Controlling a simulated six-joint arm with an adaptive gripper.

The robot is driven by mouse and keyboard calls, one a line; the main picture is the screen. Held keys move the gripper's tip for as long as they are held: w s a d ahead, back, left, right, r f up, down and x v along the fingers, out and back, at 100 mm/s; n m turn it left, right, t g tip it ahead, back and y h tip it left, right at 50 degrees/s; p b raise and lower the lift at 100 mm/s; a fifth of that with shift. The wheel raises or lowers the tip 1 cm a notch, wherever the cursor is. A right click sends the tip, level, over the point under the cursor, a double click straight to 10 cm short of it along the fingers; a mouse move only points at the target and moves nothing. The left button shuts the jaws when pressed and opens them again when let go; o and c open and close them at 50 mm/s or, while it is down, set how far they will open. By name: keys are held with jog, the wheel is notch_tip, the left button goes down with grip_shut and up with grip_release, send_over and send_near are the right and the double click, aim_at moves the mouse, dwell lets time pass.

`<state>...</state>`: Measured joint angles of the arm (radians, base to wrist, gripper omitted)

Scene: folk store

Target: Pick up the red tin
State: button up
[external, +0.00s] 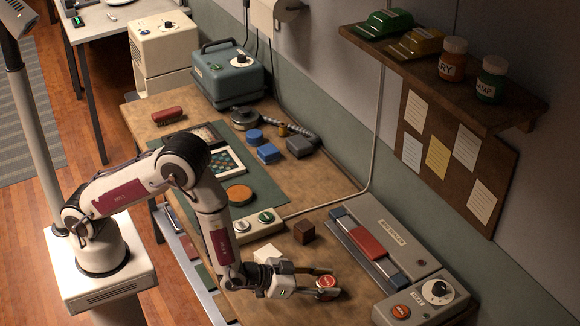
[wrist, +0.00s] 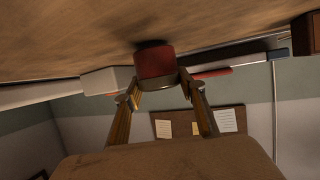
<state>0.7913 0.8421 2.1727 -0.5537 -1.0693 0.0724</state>
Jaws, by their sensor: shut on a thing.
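The red tin (external: 327,283) is small and round with a red lid and a pale label on top. It sits at the front of the wooden workbench in the external view. My gripper (external: 308,282) reaches it from the left, low over the bench, with its fingers shut on the tin. In the wrist view the red tin (wrist: 156,66) shows at the fingertips of my gripper (wrist: 158,92). The wrist view is turned over, with the bench top at the upper edge. A dark shadow lies by the tin; I cannot tell whether it touches the bench.
A brown cube (external: 304,231) and a white block (external: 267,255) stand near my gripper. A grey machine with a red bar (external: 370,240) lies behind the tin. A control box with a dial (external: 430,294) stands to the right. Bare wood surrounds the tin.

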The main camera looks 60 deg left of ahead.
aim_at(326, 281)
jog(key=shift+r, duration=4.55)
